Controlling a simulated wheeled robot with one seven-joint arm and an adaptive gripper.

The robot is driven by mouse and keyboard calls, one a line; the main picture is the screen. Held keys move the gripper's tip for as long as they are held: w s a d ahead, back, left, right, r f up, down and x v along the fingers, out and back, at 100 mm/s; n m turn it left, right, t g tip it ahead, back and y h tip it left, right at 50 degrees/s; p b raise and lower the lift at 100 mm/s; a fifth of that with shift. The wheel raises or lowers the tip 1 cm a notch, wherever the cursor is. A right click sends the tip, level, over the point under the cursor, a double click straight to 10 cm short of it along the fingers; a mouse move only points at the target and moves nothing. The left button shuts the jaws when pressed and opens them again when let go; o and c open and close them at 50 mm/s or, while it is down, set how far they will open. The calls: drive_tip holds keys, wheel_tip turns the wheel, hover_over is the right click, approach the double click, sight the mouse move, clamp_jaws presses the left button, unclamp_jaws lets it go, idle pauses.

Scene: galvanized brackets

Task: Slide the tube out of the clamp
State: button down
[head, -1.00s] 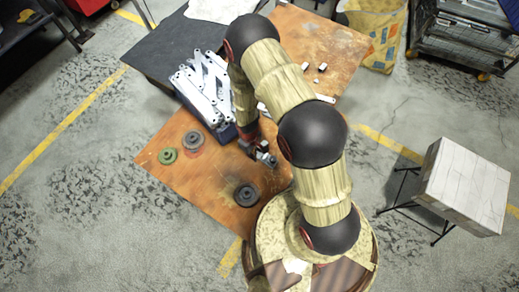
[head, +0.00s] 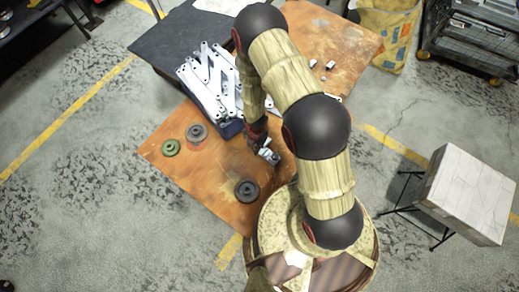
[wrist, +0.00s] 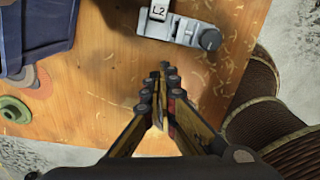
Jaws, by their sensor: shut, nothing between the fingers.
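A small grey clamp (wrist: 180,28) with a white block marked "L2" (wrist: 158,10) and a dark round knob (wrist: 210,39) lies at the top of the wrist view, partly cut off by the frame edge. It also shows small in the head view (head: 270,155), beside my gripper. My gripper (wrist: 160,72) is shut and empty, its fingertips just short of the clamp in the wrist view. I cannot make out the tube as a separate part; it may be hidden or out of frame.
The clamp is on a scratched orange-brown tabletop (head: 215,190). Pale metal brackets (head: 205,80) fill a blue bin (head: 231,129) behind. A pale box-topped stand (head: 465,195) is at right.

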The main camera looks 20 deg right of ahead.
sight(260, 153)
drive_tip(key=f+b, duration=0.1)
drive_tip(key=f, duration=0.2)
drive_tip(key=f+b, duration=0.2)
drive_tip(key=f, duration=0.1)
drive_tip(key=f+b, duration=0.2)
drive_tip(key=f, duration=0.2)
drive_tip(key=shift+w+d, duration=1.35)
drive_tip(key=shift+d, duration=0.1)
drive_tip(key=shift+p, duration=0.4)
drive_tip(key=shift+w+d+r+p, duration=0.15)
drive_tip(key=shift+w+d+p, duration=0.1)
drive_tip(key=shift+w+p, duration=0.1)
drive_tip(key=w+d+p, duration=0.2)
drive_tip(key=p, duration=0.1)
drive_tip(key=shift+w+d+r, duration=0.1)
drive_tip(key=shift+d, duration=0.05)
drive_tip(key=w+d+p, duration=0.1)
drive_tip(key=d+p, duration=0.1)
drive_tip(key=p, duration=0.2)
drive_tip(key=shift+w+p, duration=0.4)
drive_tip(key=shift+w+d+f+p, duration=0.15)
drive_tip(key=shift+w+f+p, duration=0.05)
drive_tip(key=shift+p, duration=0.25)
drive_tip(key=shift+f, duration=0.1)
